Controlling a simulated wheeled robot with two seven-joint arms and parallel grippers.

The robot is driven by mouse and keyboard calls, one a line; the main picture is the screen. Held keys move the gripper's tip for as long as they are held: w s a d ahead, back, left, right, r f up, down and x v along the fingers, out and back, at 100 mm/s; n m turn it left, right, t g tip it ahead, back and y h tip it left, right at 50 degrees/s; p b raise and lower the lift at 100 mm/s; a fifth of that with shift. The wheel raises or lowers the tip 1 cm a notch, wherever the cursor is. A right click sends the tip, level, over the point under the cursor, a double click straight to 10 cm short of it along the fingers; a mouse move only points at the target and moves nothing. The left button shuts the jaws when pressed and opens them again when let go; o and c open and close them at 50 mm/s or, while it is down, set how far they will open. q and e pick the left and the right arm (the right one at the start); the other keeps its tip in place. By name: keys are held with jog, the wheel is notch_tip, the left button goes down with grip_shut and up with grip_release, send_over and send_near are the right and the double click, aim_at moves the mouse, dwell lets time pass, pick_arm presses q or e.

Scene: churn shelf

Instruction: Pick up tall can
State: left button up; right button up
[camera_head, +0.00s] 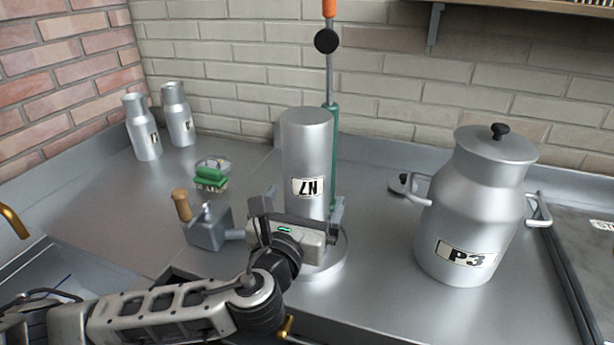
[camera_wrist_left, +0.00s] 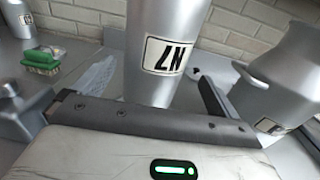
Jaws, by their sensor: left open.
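The tall can (camera_head: 306,145) is a plain silver cylinder standing upright on the steel counter, with a white label that reads upside down. My left gripper (camera_head: 302,208) is at the lower part of the can, open, with a finger toward either side of it. In the left wrist view the can (camera_wrist_left: 160,25) rises between the spread fingers of the gripper (camera_wrist_left: 145,97). The gripper hides the can's front lower part, and I cannot tell whether the fingers touch it. My right gripper is not in view.
A large lidded churn marked P3 (camera_head: 480,215) stands to the right. A green brush (camera_head: 211,178) and a grey box with a wooden handle (camera_head: 207,228) lie to the left. Two small cans (camera_head: 142,128) stand at the back left. A green-and-orange pole (camera_head: 331,130) stands behind the tall can.

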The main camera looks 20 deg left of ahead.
pick_arm(q)
jog(key=w, duration=0.5)
jog(key=shift+a+p, duration=0.3)
jog(key=shift+a, duration=0.1)
jog(key=c, duration=1.2)
jog(key=shift+r, duration=0.1)
jog(key=shift+c, duration=0.3)
jog(key=shift+r, duration=0.1)
